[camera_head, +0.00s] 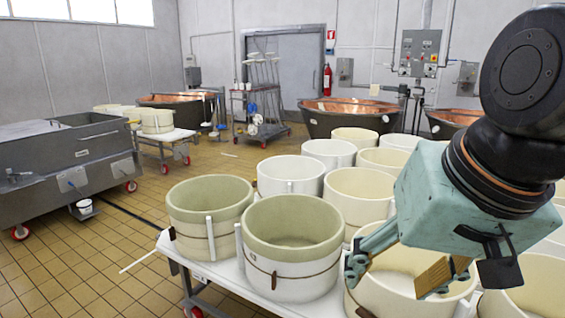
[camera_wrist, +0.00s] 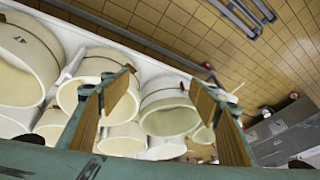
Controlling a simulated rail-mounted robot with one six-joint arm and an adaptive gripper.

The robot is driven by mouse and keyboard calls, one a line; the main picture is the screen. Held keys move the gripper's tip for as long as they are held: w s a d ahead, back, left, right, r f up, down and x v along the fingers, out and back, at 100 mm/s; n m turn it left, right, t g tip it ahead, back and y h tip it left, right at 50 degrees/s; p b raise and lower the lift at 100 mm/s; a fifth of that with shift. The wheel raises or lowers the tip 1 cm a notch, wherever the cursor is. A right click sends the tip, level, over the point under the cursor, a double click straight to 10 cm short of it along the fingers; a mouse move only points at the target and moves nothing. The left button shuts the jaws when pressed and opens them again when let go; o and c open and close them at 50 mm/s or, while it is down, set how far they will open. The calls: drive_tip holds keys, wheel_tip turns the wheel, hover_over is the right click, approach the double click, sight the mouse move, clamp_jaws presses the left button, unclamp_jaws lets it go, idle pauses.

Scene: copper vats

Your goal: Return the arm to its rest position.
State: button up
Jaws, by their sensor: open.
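My gripper (camera_head: 403,277) is at the right of the head view, a teal body with two fingers pointing down and left. The fingers stand apart with tan pads and nothing between them. It hangs in front of and above the white round moulds on the table. In the wrist view my gripper (camera_wrist: 162,95) shows its two fingers spread, with moulds and the floor behind them. Part of the arm fills the upper right of the head view and hides some moulds.
Several round moulds (camera_head: 292,250) crowd the white table (camera_head: 235,278). A grey steel tank (camera_head: 70,160) stands at the left and copper vats (camera_head: 345,117) at the back. A wheeled rack (camera_head: 258,110) stands near the door. Tiled floor (camera_head: 110,235) is open between tank and table.

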drive_tip(key=s+d+n+h, duration=0.1)
drive_tip(key=s+d, duration=0.3)
drive_tip(key=s, duration=0.6)
drive_tip(key=shift+s+d+n+g, duration=0.25)
drive_tip(key=shift+s+n+g, duration=0.1)
drive_tip(key=shift+n+g, duration=0.05)
idle(0.6)
